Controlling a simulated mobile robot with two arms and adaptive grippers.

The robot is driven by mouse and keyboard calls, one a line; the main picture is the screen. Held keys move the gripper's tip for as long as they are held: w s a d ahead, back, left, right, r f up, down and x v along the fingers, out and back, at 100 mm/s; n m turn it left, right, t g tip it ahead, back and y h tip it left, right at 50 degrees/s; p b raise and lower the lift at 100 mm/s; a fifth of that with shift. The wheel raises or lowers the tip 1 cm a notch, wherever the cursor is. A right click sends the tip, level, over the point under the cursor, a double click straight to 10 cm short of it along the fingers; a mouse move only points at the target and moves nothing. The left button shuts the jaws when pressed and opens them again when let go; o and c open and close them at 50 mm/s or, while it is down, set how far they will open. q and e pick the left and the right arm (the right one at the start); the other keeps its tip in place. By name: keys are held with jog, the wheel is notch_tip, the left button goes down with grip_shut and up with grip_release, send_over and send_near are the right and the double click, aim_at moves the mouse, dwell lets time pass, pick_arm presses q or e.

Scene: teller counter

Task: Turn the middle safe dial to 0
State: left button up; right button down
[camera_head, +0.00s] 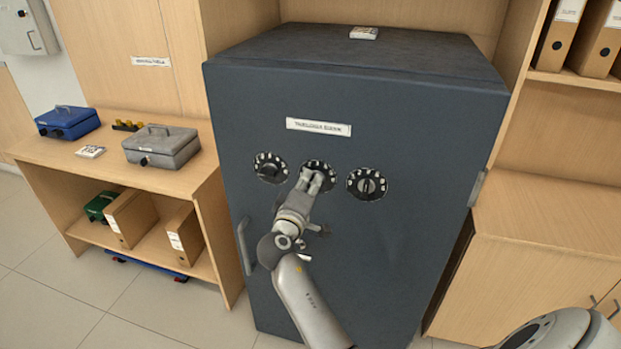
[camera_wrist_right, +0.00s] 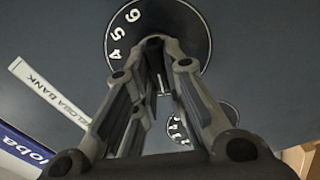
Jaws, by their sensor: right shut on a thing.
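The safe (camera_head: 365,235) has a dark blue-grey front with three black dials in a row, marked in white. The middle dial (camera_head: 321,164) is partly covered by my right gripper (camera_head: 314,180), which is shut on its knob. The left dial (camera_head: 270,167) and the right dial (camera_head: 367,184) stand free on either side. In the right wrist view, the gripped dial (camera_wrist_right: 195,25) shows 4, 5 and 6 along its left side. The fingers hide its centre and lower part, so its setting cannot be read. My left gripper is not in view.
The safe's handle (camera_head: 245,246) sticks out at its left edge, below the dials. A wooden shelf (camera_head: 105,176) at left holds a grey cash box (camera_head: 160,146) and a blue one (camera_head: 67,121). A low cabinet (camera_head: 545,225) stands at right.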

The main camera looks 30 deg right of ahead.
jog(key=shift+n+p, duration=0.8)
jog(key=shift+n, duration=1.2)
jog(key=c, duration=1.5)
grip_release()
jog(key=shift+w+a+f, duration=0.1)
jog(key=shift+f, duration=0.05)
jog(key=v, duration=1.2)
